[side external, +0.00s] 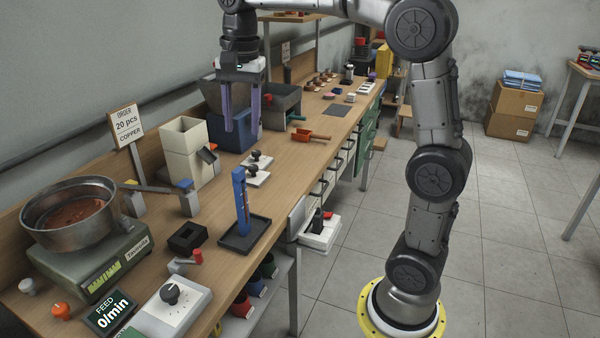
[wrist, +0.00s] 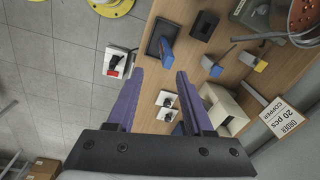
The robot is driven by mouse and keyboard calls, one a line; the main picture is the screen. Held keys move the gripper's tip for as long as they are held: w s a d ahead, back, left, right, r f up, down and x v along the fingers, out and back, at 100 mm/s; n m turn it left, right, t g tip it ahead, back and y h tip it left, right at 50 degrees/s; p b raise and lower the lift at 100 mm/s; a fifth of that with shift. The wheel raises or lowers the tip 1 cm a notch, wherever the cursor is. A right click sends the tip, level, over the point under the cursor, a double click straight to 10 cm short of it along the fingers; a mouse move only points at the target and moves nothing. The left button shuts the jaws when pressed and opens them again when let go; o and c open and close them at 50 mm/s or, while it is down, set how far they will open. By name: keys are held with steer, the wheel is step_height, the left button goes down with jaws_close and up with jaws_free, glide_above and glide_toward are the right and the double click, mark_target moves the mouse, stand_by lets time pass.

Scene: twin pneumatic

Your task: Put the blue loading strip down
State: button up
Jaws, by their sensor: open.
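The blue loading strip (side external: 241,200) stands upright in a shallow black tray (side external: 262,222) near the bench's front edge. Small reddish marks show along its face. In the wrist view the blue strip (wrist: 167,52) is seen nearly end-on over the black tray (wrist: 153,45). My gripper (side external: 243,132) hangs above the bench, higher than the strip and apart from it, with its purple fingers pointing down. It is open, and nothing shows between the fingers in the wrist view (wrist: 160,75).
A steel bowl (side external: 70,213) of copper pieces sits on a scale at the left. A beige hopper (side external: 185,150), white switch plates (side external: 257,175) and an orange scoop (side external: 310,135) stand around. A small black box (side external: 187,237) lies left of the tray.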

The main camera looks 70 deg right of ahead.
steer(key=s+a+f+n+t, duration=0.2)
steer(key=s+f+n, duration=0.3)
steer(key=s, duration=0.5)
steer(key=s+a+f+n+t, duration=0.2)
steer(key=s+a+f+n, duration=0.2)
steer(key=s+n, duration=0.6)
steer(key=shift+s+f+t, duration=0.15)
steer(key=shift+f+t, duration=0.15)
steer(key=shift+f, duration=0.15)
